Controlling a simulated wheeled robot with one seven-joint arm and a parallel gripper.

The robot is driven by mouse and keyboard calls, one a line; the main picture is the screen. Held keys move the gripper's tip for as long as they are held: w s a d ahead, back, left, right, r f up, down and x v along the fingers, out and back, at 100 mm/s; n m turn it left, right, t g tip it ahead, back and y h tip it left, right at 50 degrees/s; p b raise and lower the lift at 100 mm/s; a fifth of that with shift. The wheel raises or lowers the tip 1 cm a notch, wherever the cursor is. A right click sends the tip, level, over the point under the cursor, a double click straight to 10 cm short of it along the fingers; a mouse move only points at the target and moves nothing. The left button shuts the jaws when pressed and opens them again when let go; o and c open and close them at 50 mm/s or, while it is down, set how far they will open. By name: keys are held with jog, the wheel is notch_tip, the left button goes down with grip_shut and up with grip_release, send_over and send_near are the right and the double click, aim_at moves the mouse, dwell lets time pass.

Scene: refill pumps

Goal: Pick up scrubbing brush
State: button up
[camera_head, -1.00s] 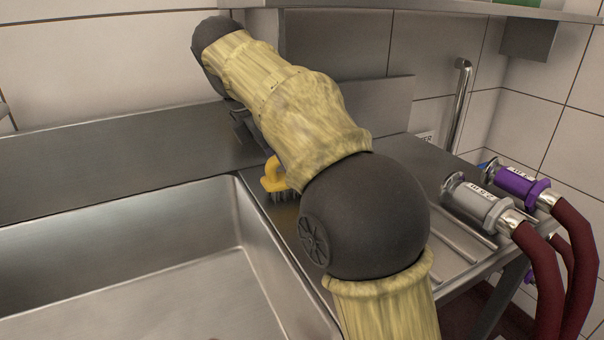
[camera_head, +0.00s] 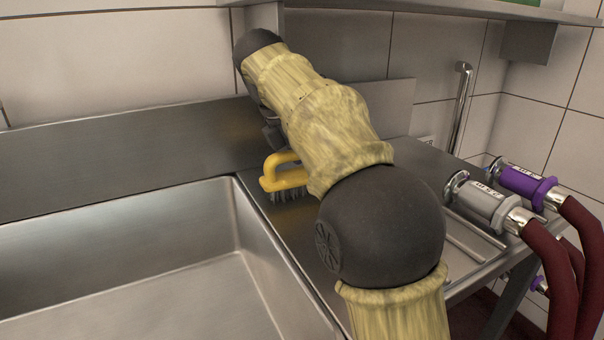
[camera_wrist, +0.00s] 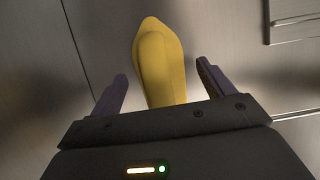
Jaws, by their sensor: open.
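The scrubbing brush (camera_head: 284,176) has a yellow loop handle and dark bristles. It stands bristles down on the steel counter just right of the sink, in the head view. In the wrist view the yellow brush (camera_wrist: 161,62) lies between the two fingers of my gripper (camera_wrist: 160,88). The fingers are open, with a gap on each side of the brush. The near part of the brush is hidden behind the gripper body. In the head view my arm covers the brush's right end and most of the gripper.
A steel sink basin (camera_head: 150,215) is at the left. A grey hose nozzle (camera_head: 487,205) and a purple one (camera_head: 522,184) rest at the counter's right, with dark red hoses. A steel backsplash (camera_head: 120,150) and a tiled wall stand behind. A steel shelf (camera_head: 430,10) hangs overhead.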

jog(key=c, duration=1.1)
jog(key=shift+c, duration=0.2)
jog(key=shift+r, duration=0.15)
